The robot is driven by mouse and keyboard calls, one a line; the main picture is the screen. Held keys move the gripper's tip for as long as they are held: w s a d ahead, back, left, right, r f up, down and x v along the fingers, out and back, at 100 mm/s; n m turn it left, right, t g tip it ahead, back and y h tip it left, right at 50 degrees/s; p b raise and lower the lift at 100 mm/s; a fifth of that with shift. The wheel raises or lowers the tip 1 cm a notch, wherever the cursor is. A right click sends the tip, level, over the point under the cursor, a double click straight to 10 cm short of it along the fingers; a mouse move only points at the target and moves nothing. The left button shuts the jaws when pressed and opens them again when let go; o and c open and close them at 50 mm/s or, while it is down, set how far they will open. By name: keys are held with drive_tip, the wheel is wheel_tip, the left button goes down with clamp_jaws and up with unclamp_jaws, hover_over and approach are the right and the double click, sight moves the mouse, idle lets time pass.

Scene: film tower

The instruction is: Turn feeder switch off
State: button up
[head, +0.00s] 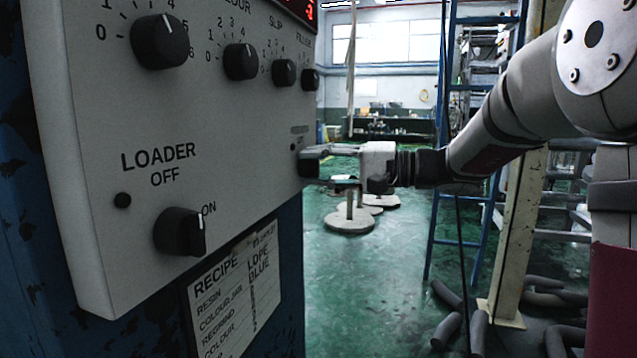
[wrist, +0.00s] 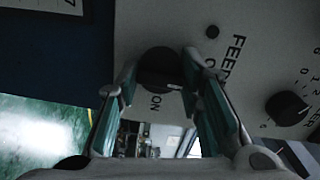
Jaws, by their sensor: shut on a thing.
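The feeder switch is a round black knob (wrist: 157,69) on the pale control panel (wrist: 133,27), under a partly covered "FEED..." label in the wrist view. It has a short white mark near its lower right edge, and "ON" is printed just below it. My gripper (wrist: 160,72) is shut on this knob, one finger on each side. In the head view my gripper (head: 312,167) reaches from the right to the panel's far right edge.
The loader switch (head: 180,232) is nearer on the same panel, with several dials above, including a colour dial (head: 241,61). A numbered dial (wrist: 286,108) is right of my gripper in the wrist view. A blue ladder (head: 437,170) stands behind my arm.

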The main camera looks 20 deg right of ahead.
drive_tip(key=shift+n+b, duration=0.3)
drive_tip(key=o, duration=1.1)
drive_tip(key=shift+o, duration=0.2)
drive_tip(key=shift+d, duration=0.1)
drive_tip(key=v, duration=1.2)
